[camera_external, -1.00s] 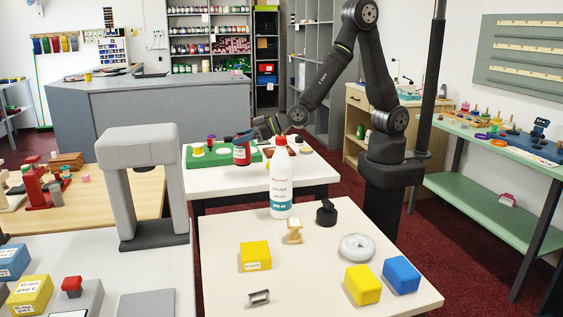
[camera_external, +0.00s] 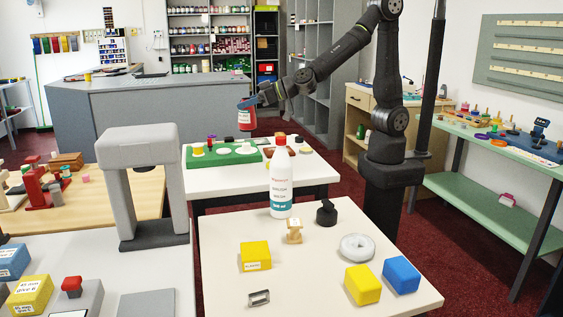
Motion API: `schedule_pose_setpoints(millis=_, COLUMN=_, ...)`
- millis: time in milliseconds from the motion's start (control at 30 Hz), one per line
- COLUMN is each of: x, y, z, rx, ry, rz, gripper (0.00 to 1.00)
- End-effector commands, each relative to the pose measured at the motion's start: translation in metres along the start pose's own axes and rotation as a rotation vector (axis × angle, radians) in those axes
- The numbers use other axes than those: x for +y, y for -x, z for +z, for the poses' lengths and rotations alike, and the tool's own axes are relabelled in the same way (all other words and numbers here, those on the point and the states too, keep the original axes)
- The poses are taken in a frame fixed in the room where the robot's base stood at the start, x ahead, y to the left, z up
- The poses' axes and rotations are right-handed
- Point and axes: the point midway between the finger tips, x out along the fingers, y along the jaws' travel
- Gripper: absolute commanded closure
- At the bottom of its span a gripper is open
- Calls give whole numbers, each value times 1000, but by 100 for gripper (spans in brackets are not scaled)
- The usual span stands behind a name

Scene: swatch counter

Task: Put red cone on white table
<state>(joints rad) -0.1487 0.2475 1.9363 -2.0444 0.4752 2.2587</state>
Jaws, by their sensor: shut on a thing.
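My gripper (camera_external: 250,101) is shut on a small red jar-like thing (camera_external: 246,119) with a pale label and a blue top. It holds it in the air above the back of the white table (camera_external: 310,178) with the green board. The held thing does not look like a cone. A nearer whitish table (camera_external: 320,285) stands in front.
A green board (camera_external: 226,157) with white round spots lies on the middle table. A grey arch (camera_external: 140,185) stands left.

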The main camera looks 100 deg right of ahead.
Motion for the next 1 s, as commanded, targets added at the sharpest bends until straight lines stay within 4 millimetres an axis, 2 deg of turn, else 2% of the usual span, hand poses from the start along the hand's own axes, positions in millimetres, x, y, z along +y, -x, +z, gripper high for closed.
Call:
schedule_pose_setpoints(millis=33, x=0, y=5, z=-14, rx=5, ry=-4, rz=-1, gripper=96)
schedule_pose_setpoints(millis=100, x=0, y=10, z=-27, rx=4, ry=-3, rz=0, gripper=96)
schedule_pose_setpoints(millis=400, x=0, y=25, z=-70, rx=2, ry=-2, rz=-1, gripper=96)
schedule_pose_setpoints(millis=667, x=-63, y=39, z=-63, rx=5, ry=18, rz=-51, gripper=96)
schedule_pose_setpoints(millis=867, x=-127, y=63, z=-56, rx=10, ry=33, rz=-101, gripper=96)
schedule_pose_setpoints(millis=1000, x=-175, y=87, z=-47, rx=11, ry=45, rz=-139, gripper=96)
